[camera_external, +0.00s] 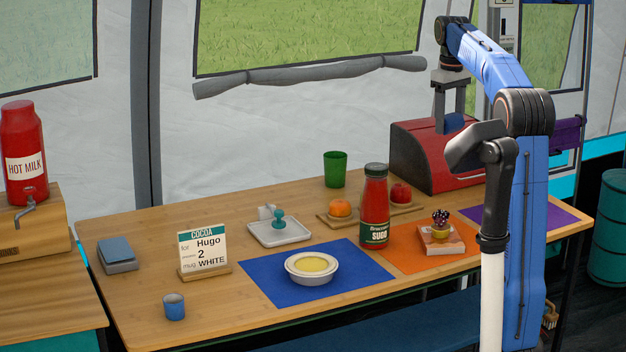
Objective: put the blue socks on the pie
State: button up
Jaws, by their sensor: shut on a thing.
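My gripper (451,108) is up at the right, pointing down in front of the red box. It is shut on a small dark blue bundle, which I take to be the blue socks (453,123); arm and fingers partly cover it. The pie (312,264) has a yellow top and sits in a white dish on the blue mat (262,284), front middle of the table. The pie lies well below and left of my gripper. Its top is bare.
A tall red sauce bottle (375,210) stands between my gripper and the pie. A cocoa sign (204,250) stands left.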

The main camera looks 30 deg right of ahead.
jog(key=w+a+n, duration=0.1)
jog(key=a+n, duration=0.3)
jog(key=a, duration=1)
jog(key=n, duration=1.1)
send_over(312, 264)
notch_tip(312, 264, down, 17)
jog(key=shift+r, duration=0.15)
jog(key=shift+f, duration=2.2)
jog(key=shift+f, duration=0.1)
jog(key=o, duration=1)
